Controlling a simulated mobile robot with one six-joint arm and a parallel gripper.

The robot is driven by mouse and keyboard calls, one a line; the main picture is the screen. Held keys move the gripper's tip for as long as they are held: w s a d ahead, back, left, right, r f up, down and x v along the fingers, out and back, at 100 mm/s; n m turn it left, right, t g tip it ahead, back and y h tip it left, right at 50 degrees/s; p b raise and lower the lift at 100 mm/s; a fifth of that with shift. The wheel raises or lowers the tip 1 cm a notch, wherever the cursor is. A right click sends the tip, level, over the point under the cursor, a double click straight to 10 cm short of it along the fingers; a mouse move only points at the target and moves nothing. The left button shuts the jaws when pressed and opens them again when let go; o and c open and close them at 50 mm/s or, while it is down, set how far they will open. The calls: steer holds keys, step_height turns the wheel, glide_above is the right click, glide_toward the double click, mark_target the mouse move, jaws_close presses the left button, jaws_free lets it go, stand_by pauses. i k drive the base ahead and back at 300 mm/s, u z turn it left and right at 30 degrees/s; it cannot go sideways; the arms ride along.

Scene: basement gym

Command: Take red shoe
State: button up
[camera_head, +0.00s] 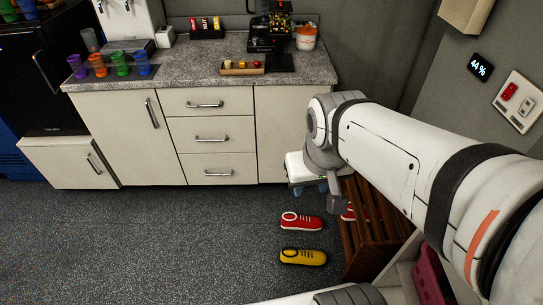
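A red shoe (302,221) with a white sole edge lies on the dark floor, its toe pointing right. Another red shoe (347,214) shows in part on the slatted wooden rack (368,236), partly hidden by my arm. A yellow shoe (303,257) lies on the floor just below the first red shoe in the picture. My gripper (311,188) hangs above and just behind the floor red shoe in the picture, apart from it. Its fingers are small and partly hidden, so I cannot tell whether they are open.
A white cabinet with a grey countertop (190,64) stands behind, bearing coloured cups (120,64), a small wooden tray (243,68) and a white bucket (306,40). A pink bin (430,274) is at the lower right. The floor on the left is clear.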

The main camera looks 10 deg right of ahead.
mark_target(294, 222)
steer(key=u, duration=1.8)
steer(key=i, duration=2.4)
steer(key=z, duration=3.9)
steer(key=i, duration=0.95)
steer(key=u, duration=0.05)
